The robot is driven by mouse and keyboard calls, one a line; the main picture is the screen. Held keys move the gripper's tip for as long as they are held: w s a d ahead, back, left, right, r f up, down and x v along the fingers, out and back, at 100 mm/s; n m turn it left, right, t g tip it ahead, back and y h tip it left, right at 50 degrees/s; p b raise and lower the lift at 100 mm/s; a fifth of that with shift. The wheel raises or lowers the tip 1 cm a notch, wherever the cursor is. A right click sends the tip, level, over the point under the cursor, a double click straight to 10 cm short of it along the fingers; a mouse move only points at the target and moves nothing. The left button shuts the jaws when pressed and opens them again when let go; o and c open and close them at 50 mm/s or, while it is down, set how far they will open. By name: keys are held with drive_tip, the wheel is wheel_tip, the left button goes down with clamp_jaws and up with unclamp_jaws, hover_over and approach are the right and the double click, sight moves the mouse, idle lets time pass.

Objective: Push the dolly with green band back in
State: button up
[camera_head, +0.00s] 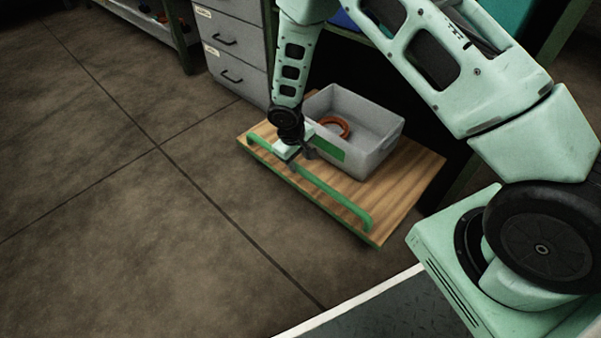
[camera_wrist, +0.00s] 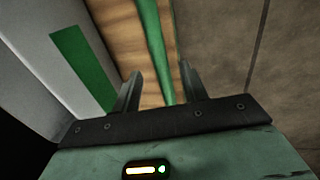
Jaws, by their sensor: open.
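The dolly (camera_head: 408,185) is a flat wooden board with a green bar handle (camera_head: 333,191) along its front edge. It sticks out from under the workbench onto the floor. A grey bin (camera_head: 372,156) with a green band (camera_head: 328,150) stands on it. My gripper (camera_head: 291,157) is over the handle, near its left part. In the wrist view my gripper (camera_wrist: 160,85) is open, with the green handle (camera_wrist: 153,45) running between its two fingers. I cannot tell whether the fingers touch it.
An orange-red ring (camera_head: 335,127) lies in the bin. Grey drawers (camera_head: 236,54) stand left of the dolly, under the bench. The dark space behind the dolly is under the bench. The floor (camera_head: 120,220) in front and to the left is clear.

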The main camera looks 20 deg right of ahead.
sight(301, 169)
drive_tip(key=shift+w+d+f+b, duration=0.15)
drive_tip(key=shift+f+b, duration=0.25)
drive_tip(key=shift+f, duration=0.7)
drive_tip(key=shift+w+d+f+b, duration=0.1)
drive_tip(key=shift+d+f+b, duration=0.25)
drive_tip(key=shift+f, duration=0.75)
drive_tip(key=shift+a, duration=0.1)
clamp_jaws()
drive_tip(key=w+d+p, duration=0.1)
drive_tip(key=w+d, duration=0.2)
drive_tip(key=d, duration=0.5)
drive_tip(key=w+d+p, duration=0.2)
drive_tip(key=w+d, duration=0.1)
drive_tip(key=d, duration=0.5)
drive_tip(key=w+d+p, duration=0.2)
drive_tip(key=w+d, duration=0.2)
drive_tip(key=d, duration=0.4)
drive_tip(key=shift+d, duration=0.2)
unclamp_jaws()
drive_tip(key=a+r+p, duration=0.1)
drive_tip(key=r+p, duration=0.2)
drive_tip(key=r, duration=0.5)
drive_tip(key=s+a+r+p, duration=0.1)
drive_tip(key=r+p, duration=0.3)
drive_tip(key=r, duration=0.5)
drive_tip(key=shift+s+a, duration=0.15)
drive_tip(key=shift+a, duration=0.45)
